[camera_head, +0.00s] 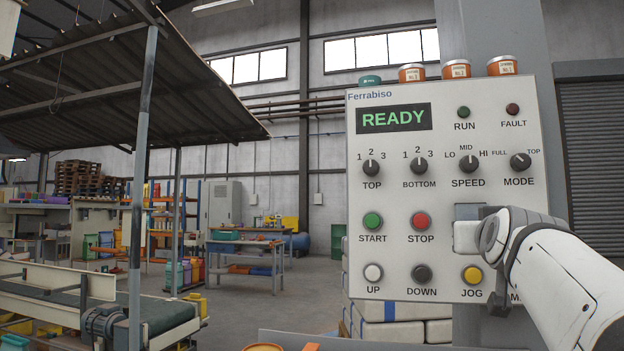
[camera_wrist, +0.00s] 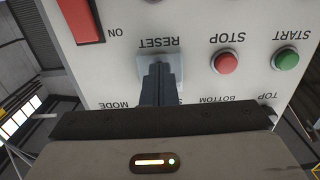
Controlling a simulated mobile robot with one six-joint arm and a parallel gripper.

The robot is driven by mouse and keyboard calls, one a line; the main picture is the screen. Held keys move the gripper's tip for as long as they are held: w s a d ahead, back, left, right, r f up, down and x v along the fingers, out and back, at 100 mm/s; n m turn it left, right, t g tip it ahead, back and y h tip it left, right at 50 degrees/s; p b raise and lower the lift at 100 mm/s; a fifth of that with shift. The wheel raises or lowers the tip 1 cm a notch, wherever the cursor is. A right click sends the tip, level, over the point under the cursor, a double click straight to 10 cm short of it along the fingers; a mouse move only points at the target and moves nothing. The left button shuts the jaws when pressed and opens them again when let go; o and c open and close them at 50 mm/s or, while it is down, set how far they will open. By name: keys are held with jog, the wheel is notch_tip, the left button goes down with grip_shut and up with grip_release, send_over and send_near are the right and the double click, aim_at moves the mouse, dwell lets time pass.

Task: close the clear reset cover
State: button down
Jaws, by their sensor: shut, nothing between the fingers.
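The control panel (camera_head: 395,210) faces me, its screen reading READY. At the RESET label, a pale grey-blue square (camera_wrist: 176,60) shows around my fingertips in the wrist view. Its upper part also shows above my wrist in the head view (camera_head: 467,211). It may be the clear cover or its backing; I cannot tell whether the cover is raised or down. My gripper (camera_wrist: 157,70) is shut and empty, with its dark fingers pointing at this square. I cannot tell whether they touch it. The reset button is hidden behind the fingers.
The red STOP button (camera_wrist: 225,62) and green START button (camera_wrist: 286,57) are beside the fingers. A red switch (camera_wrist: 82,18) marked ON is on the other side. A conveyor (camera_head: 120,315) is at the left.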

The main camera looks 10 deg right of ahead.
jog(key=shift+f, duration=0.1)
dwell(0.3)
notch_tip(320, 180, up, 10)
jog(key=p, duration=0.5)
